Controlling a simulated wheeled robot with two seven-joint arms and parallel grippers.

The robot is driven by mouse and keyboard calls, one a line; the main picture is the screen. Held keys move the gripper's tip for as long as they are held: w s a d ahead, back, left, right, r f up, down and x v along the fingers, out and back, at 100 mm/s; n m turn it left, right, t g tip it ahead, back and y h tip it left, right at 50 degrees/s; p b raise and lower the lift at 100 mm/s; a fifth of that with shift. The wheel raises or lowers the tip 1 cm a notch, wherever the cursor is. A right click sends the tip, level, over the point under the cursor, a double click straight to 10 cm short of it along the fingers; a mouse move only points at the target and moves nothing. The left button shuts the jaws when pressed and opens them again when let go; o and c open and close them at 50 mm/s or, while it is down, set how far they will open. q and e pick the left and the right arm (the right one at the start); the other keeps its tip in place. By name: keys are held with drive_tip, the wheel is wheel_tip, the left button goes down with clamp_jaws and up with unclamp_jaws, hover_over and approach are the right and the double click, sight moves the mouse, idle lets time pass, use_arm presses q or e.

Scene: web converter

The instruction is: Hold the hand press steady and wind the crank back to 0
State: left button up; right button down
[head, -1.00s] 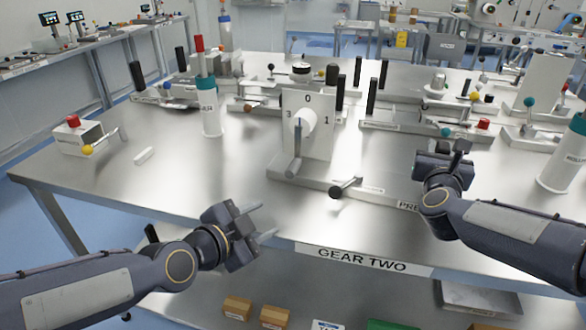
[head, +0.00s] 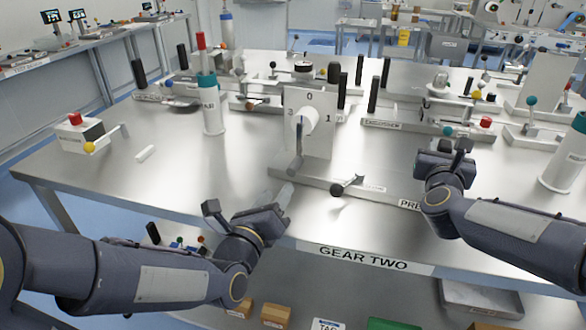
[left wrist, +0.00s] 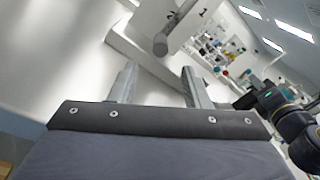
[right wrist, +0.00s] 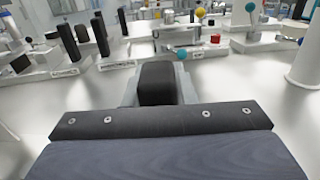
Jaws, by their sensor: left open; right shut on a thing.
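The dial plate (head: 325,145) stands upright mid-bench, with 3, 0 and 1 readable. Its crank has a white hub (head: 307,121) and a grey handle (head: 298,150) hanging down, away from the 0 at the top. My left gripper (head: 248,202) is open and empty, short of the crank at the bench's front edge. In the left wrist view the handle's round end (left wrist: 160,45) lies ahead of the open fingers (left wrist: 158,80). My right gripper (head: 455,150) is shut on a black grip (right wrist: 157,84), right of the dial plate; the rest of that tool is mostly hidden.
A small lever with a black knob (head: 337,190) sits on the dial's base, close to the crank. A white bottle (head: 212,112) and a box with a red button (head: 78,132) stand to the left. Several hand tools crowd the back. The bench front between my grippers is mostly clear.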

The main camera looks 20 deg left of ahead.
sight(290, 173)
use_arm(q)
drive_tip(key=w, duration=0.7)
drive_tip(key=w+d, duration=0.1)
drive_tip(key=w, duration=0.2)
drive_tip(key=shift+w+d+f, duration=0.1)
drive_tip(key=shift+w, duration=0.15)
clamp_jaws()
